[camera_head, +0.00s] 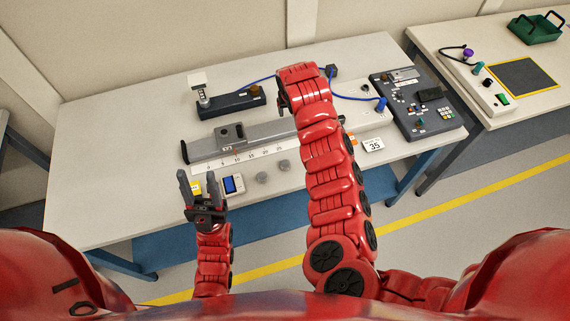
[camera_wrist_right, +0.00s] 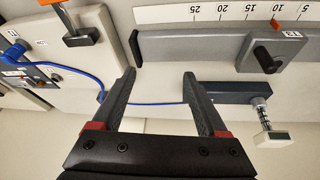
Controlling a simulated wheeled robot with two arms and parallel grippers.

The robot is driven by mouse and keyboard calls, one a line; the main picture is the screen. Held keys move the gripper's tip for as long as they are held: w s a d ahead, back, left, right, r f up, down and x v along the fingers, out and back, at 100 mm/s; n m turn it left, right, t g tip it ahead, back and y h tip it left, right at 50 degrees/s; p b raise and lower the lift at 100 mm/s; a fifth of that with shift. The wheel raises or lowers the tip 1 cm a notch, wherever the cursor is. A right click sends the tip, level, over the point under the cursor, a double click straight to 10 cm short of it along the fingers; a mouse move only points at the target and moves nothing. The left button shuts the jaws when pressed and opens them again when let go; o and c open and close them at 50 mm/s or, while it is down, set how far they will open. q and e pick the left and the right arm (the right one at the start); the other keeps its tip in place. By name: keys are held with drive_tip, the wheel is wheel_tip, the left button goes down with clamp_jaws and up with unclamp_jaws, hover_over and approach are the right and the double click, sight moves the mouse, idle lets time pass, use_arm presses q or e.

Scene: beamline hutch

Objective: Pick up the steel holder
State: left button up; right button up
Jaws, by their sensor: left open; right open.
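Two small grey knob-like pieces, a left one (camera_head: 261,178) and a right one (camera_head: 284,165), stand on the table in front of the ruler. I cannot tell whether either is the steel holder. A metal post with a white plate (camera_head: 198,80) stands at the left end of a dark base; the plate also shows in the right wrist view (camera_wrist_right: 273,139). My left gripper (camera_head: 197,176) is open and empty at the table's front edge, left of the grey pieces. My right gripper (camera_wrist_right: 159,75) is open and empty above the table; my arm mostly hides it in the head view.
A grey rail (camera_head: 265,131) with a carriage (camera_head: 230,135) lies behind a white ruler (camera_head: 207,168). A control box (camera_head: 415,105) and blue cable (camera_head: 356,97) are right. The table's left side is clear.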

drive_tip(key=s+a+r+g, duration=0.2)
drive_tip(key=s+r+g, duration=0.15)
drive_tip(key=s, duration=0.55)
drive_tip(key=b, duration=0.3)
hover_over(285, 163)
drive_tip(key=shift+m+g, duration=0.3)
drive_tip(key=shift+g, duration=0.15)
wheel_tip(285, 163, down, 11)
drive_tip(key=shift+f, duration=0.15)
drive_tip(key=shift+w+f, duration=0.1)
drive_tip(key=shift+f, duration=0.3)
drive_tip(key=shift+f+p, duration=0.3)
wheel_tip(285, 163, down, 4)
drive_tip(key=shift+r+p, duration=0.15)
drive_tip(key=shift+p, duration=0.85)
drive_tip(key=shift+f, duration=0.65)
clamp_jaws()
